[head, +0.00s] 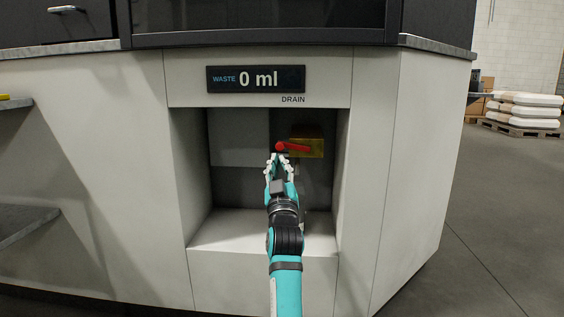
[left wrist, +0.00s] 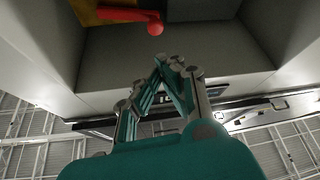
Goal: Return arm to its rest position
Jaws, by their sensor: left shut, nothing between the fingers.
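My left gripper (head: 279,162) reaches into the drain recess (head: 238,190) of the grey cabinet. Its teal fingers are shut and hold nothing. In the left wrist view, the gripper (left wrist: 172,65) shows with its fingertips together. A red lever handle with a ball end (head: 292,147) sits at the back of the recess, on a yellow block (head: 308,141). The fingertips appear just below the red ball in the head view. In the left wrist view the red handle (left wrist: 130,15) lies beyond the fingertips, with a visible gap. My right gripper is not in view.
A display (head: 255,79) above the recess reads WASTE 0 ml, with DRAIN below it. The recess side walls and floor surround my left arm. Shelves (head: 25,220) jut in at the left. A pallet with white sacks (head: 528,112) stands far right beyond open floor.

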